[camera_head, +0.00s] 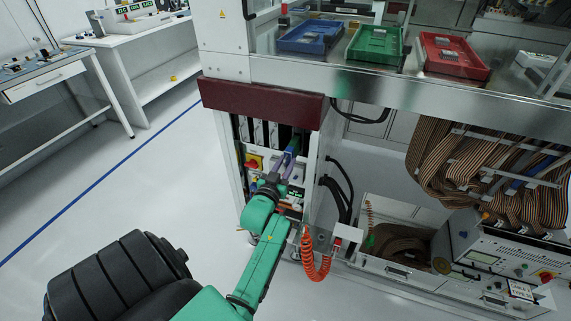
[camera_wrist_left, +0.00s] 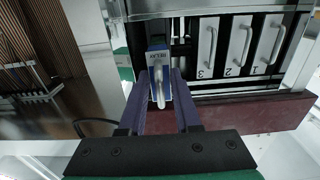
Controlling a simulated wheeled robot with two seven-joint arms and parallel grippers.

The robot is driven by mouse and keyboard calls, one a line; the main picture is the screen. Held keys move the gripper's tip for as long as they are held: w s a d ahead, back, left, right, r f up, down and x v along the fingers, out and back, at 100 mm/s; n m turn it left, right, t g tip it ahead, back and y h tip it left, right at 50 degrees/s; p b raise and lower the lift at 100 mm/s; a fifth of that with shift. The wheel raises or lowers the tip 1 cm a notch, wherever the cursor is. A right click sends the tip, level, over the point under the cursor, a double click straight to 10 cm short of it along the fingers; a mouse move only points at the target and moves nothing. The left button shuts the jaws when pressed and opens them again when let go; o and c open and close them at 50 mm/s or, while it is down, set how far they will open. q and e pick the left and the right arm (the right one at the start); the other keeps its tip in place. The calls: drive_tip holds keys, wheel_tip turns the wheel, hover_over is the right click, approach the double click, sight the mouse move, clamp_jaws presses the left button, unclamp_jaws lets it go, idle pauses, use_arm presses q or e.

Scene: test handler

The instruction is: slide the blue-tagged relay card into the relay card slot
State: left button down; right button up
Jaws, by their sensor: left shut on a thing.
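The relay card (camera_wrist_left: 158,58) shows its blue tag marked RELAY and a pale handle in the left wrist view. My left gripper (camera_wrist_left: 163,80) is shut on it, with the two purple fingers either side of the handle. The card faces the dark opening of the rack (camera_wrist_left: 190,25), beside the card marked 3. How far it sits inside the opening cannot be told. In the head view my left gripper (camera_head: 290,155) is at the cabinet front, under the dark red panel, and hides most of the card. My right gripper is not in view.
Numbered cards with handles (camera_wrist_left: 240,45) fill the rack beside the opening. The dark red panel (camera_head: 262,103) overhangs it. Blue (camera_head: 300,47), green (camera_head: 362,57) and red (camera_head: 440,68) trays stand above.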

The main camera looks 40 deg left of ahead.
use_arm(q)
drive_tip(key=shift+w+a, duration=0.25)
drive_tip(key=shift+w, duration=0.35)
drive_tip(key=shift+r, duration=0.1)
idle(0.4)
drive_tip(key=shift+w+a, duration=0.2)
drive_tip(key=shift+w, duration=0.45)
idle(0.7)
drive_tip(key=shift+w+a+b, duration=0.25)
drive_tip(key=shift+w+b, duration=0.05)
drive_tip(key=shift+w, duration=0.35)
idle(0.3)
idle(0.6)
drive_tip(key=shift+w+a, duration=0.25)
drive_tip(key=shift+w, duration=0.4)
